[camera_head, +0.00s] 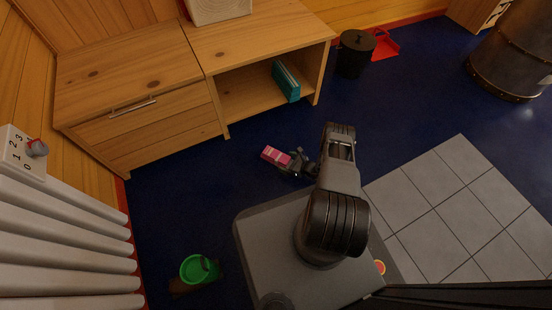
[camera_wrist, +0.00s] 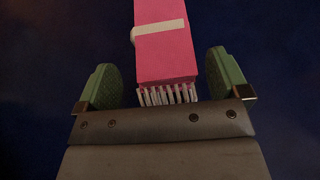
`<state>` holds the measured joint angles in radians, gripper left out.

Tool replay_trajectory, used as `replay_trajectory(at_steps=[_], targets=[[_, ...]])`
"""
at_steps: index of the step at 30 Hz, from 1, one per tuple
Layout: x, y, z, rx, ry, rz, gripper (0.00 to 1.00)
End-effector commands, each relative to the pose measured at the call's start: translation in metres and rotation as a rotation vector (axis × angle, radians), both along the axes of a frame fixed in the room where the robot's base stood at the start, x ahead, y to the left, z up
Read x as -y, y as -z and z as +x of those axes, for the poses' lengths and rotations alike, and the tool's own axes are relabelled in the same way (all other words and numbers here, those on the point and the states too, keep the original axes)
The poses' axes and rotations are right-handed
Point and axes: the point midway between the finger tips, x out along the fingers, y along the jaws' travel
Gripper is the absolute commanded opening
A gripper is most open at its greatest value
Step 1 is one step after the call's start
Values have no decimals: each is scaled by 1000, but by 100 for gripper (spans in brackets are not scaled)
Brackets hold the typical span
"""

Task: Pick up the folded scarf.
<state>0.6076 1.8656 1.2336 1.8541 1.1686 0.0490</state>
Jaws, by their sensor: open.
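The folded scarf (camera_head: 275,156) is a pink bundle with a pale band and a white fringe, lying on the dark blue floor in front of the wooden cabinet. In the wrist view the scarf (camera_wrist: 165,50) runs up from between the fingers to the top edge, its fringed end nearest my palm. My gripper (camera_head: 290,160) is at the scarf's right end in the head view. In the wrist view my gripper (camera_wrist: 167,80) is open, one green-padded finger on each side of the scarf, with a gap at the left and a smaller one at the right.
The wooden cabinet (camera_head: 150,125) stands behind the scarf, with a teal book (camera_head: 287,82) in its open shelf. A black bin (camera_head: 355,53) and red dustpan (camera_head: 385,45) are at the back. A green bowl-like item (camera_head: 195,269) is at front left, near a white radiator (camera_head: 60,245).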

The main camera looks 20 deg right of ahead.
Motion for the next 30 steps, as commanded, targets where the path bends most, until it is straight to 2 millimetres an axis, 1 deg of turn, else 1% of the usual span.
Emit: replay_trajectory(at_steps=[1,2,17,25,30], targets=[[1,0,0,1,3,0,92],[2,0,0,1,4,1,89],[0,1,0,-4,1,-5,41],[0,0,0,-5,-1,-6,41],[-1,-9,0,-6,0,-6,41]])
